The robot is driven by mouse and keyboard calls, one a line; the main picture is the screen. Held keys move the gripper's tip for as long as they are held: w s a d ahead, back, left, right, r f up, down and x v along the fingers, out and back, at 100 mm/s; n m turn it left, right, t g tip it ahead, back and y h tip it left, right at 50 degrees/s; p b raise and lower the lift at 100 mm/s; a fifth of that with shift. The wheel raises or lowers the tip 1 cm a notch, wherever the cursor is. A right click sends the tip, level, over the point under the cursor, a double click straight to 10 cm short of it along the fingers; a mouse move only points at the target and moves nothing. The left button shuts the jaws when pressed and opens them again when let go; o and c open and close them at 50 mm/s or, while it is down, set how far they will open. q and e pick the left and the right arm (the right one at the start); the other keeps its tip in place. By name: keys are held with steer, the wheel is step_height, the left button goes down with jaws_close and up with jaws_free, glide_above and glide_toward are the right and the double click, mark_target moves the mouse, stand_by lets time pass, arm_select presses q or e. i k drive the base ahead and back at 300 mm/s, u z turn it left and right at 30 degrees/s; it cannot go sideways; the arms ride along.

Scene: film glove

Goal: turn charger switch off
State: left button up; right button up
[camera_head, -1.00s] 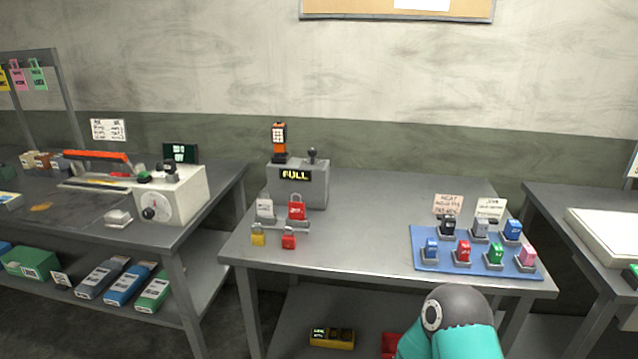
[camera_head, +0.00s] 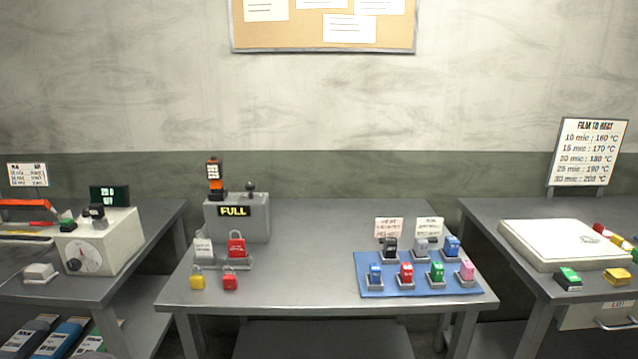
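The charger (camera_head: 237,219) is a grey box at the back left of the middle table. Its dark display reads "FULL" in yellow. A dark round-headed knob or lever (camera_head: 250,188), which looks like its switch, stands on the top right; I cannot tell its position. An orange and black device (camera_head: 214,178) stands upright on the top left of the box. Neither of my grippers is in view.
Red and white padlocks on a stand and two small padlocks are in front of the charger on the middle table (camera_head: 315,290). A blue mat (camera_head: 420,287) with several coloured stamp-like items lies at right. Side tables hold a dial machine (camera_head: 98,245) and a white slab (camera_head: 555,243).

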mark_target(250, 186)
steer(key=u, duration=1.3)
steer(key=i, duration=0.1)
steer(key=z, duration=1.8)
steer(key=k, duration=0.2)
steer(key=u, duration=0.55)
steer(key=k, duration=0.85)
steer(key=u, duration=1.55)
steer(key=i, duration=1.2)
steer(key=z, duration=0.6)
steer(key=i, duration=0.55)
steer(key=z, duration=0.4)
